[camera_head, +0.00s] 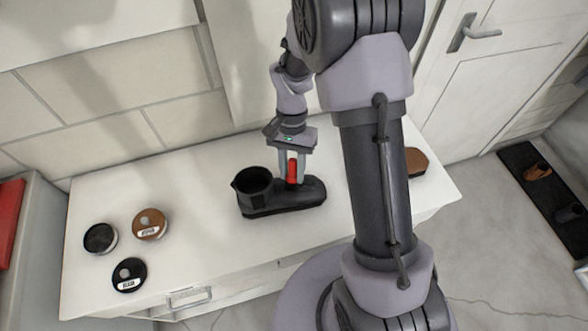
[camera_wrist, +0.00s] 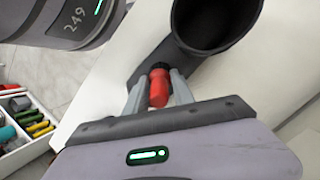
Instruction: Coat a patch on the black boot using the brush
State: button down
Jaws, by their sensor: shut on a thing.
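The black boot (camera_head: 258,192) stands upright on the white table, its opening to the left and its toe to the right. In the wrist view the boot (camera_wrist: 205,22) fills the top centre. My gripper (camera_head: 291,176) points down over the toe part of the boot. It is shut on the brush's red handle (camera_wrist: 159,88), which also shows in the head view (camera_head: 292,172). The brush's dark head is at the boot's upper, and I cannot tell whether it touches. No separate coated patch can be made out on the boot.
An open tin with dark contents (camera_head: 100,238), a brown-topped tin (camera_head: 150,224) and a black-topped tin (camera_head: 129,275) sit at the table's left. A brown shoe (camera_head: 416,162) is at the right, partly behind my arm. The table front between tins and boot is clear.

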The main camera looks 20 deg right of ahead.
aim_at(290, 167)
jog(key=r+p, duration=0.2)
jog(key=r, duration=0.1)
jog(key=r+p, duration=0.2)
jog(key=shift+a+r, duration=0.2)
jog(key=shift+a, duration=0.1)
notch_tip(290, 167, up, 3)
jog(key=shift+p, duration=1.2)
jog(key=shift+d, duration=0.1)
